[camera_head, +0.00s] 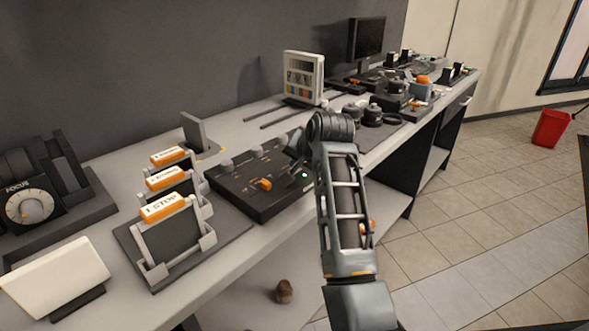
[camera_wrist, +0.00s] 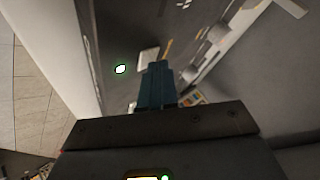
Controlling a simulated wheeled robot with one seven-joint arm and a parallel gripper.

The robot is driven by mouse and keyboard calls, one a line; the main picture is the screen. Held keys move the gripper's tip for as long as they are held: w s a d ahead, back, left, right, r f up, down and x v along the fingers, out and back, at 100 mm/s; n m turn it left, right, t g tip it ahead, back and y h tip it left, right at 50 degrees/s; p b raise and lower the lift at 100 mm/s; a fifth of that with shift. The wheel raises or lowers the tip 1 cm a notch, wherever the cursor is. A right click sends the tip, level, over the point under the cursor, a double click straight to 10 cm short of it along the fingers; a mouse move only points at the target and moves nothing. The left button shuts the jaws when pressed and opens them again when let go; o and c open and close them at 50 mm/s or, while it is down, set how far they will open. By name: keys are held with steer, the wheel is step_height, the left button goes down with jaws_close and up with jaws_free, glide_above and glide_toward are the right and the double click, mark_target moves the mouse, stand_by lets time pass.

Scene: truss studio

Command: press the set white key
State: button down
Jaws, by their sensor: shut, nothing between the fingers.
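A black control panel (camera_head: 228,201) lies on the bench with an orange knob (camera_head: 264,184) and a small green light (camera_head: 305,174). In the wrist view a pale, whitish square key (camera_wrist: 148,56) shows just past my fingertips. A lit green-white spot (camera_wrist: 121,69) is left of it. My gripper (camera_wrist: 157,66) is shut and empty, its dark teal fingers together and pointing at the panel beside the pale key. I cannot tell whether they touch it. In the head view my arm hangs over the panel's right end, and the key is not clearly visible there.
Orange-topped stands (camera_head: 165,206) and a focus dial (camera_head: 29,207) stand left of the panel. A white colour-chart box (camera_head: 303,77), dark rods and camera gear stand farther back. The bench's front edge runs close by the panel; tiled floor lies to the right.

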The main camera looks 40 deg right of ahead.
stand_by(0.4)
steer(key=shift+r+p, duration=0.75)
steer(key=shift+p, duration=0.15)
step_height(320, 180, up, 5)
steer(key=p, duration=0.4)
steer(key=shift+p, duration=0.4)
steer(key=shift+f, duration=0.1)
